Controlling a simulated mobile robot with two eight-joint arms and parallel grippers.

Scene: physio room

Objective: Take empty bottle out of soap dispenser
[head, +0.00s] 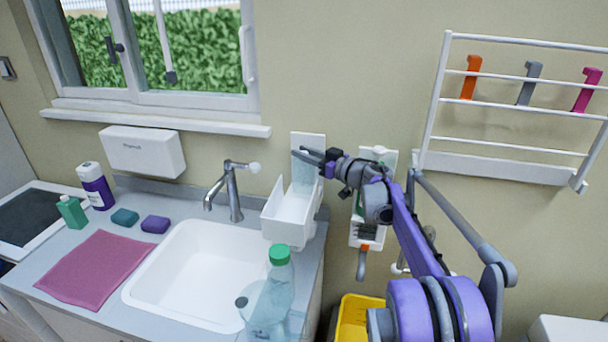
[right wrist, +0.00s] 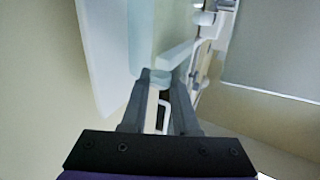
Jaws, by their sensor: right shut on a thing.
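The soap dispenser (head: 287,222) is on the wall right of the tap, its white front cover swung down open below its back plate (head: 307,139). The pale, translucent empty bottle (head: 302,172) stands upright inside it. My right gripper (head: 316,158) reaches in from the right and is shut on the bottle's upper part, partly hiding it. In the right wrist view the fingers (right wrist: 163,84) close at the pale blue bottle (right wrist: 150,35), beside the white dispenser (right wrist: 104,45). The exact contact is hard to see. My left gripper is not in view.
The tap (head: 233,195) is left of the dispenser. A yellow bin (head: 352,318) is below.

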